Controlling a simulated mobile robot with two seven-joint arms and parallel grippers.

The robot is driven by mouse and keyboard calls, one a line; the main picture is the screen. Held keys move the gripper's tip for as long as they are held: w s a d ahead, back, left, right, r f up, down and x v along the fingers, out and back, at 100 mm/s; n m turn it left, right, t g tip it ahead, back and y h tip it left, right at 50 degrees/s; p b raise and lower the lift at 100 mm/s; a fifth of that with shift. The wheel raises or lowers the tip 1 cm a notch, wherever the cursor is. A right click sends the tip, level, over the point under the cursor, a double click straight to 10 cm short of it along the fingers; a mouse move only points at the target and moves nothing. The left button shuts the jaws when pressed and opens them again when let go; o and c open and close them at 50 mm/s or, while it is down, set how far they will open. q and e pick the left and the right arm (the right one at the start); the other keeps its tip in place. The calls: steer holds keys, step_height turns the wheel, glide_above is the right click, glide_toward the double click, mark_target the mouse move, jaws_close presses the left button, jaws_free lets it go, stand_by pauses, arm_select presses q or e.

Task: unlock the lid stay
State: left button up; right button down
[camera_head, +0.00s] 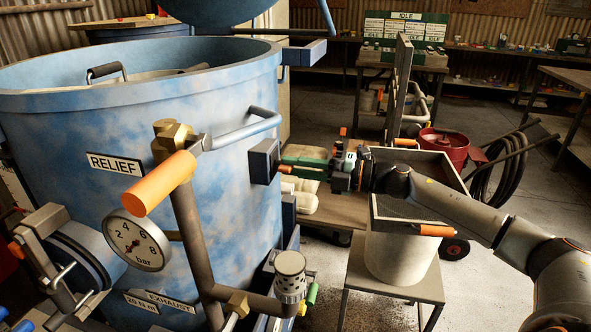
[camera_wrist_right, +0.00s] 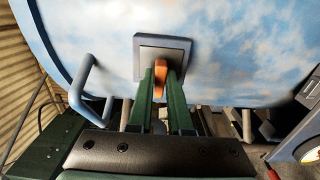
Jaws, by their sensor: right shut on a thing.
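The blue blast pot (camera_head: 230,190) stands at the left of the head view, its blue lid (camera_head: 215,8) raised above the open rim. A dark square housing (camera_head: 263,161) sits on the pot's right side. In the wrist view this housing (camera_wrist_right: 146,49) has an orange lever (camera_wrist_right: 160,78) sticking out of it. My right gripper (camera_head: 285,166) reaches in from the right, at the housing. In the wrist view its green fingers (camera_wrist_right: 161,92) are shut on the orange lever, one on each side. Which part is the stay's lock is not labelled. My left gripper is not in view.
An orange-handled relief valve (camera_head: 160,183), a pressure gauge (camera_head: 137,240) and a pipe stand in front of the pot. A blue handle (camera_head: 245,128) juts out above the housing. A stool (camera_head: 395,280) with a bin stands under my right arm. Open floor lies further right.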

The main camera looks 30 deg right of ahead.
stand_by(0.4)
steer(key=c, duration=0.8)
jaws_free()
steer(key=shift+c, duration=0.2)
steer(key=shift+s, duration=0.1)
steer(key=p+v, duration=0.1)
steer(key=v, duration=1.1)
steer(key=shift+d, duration=0.2)
steer(key=shift+s, duration=0.1)
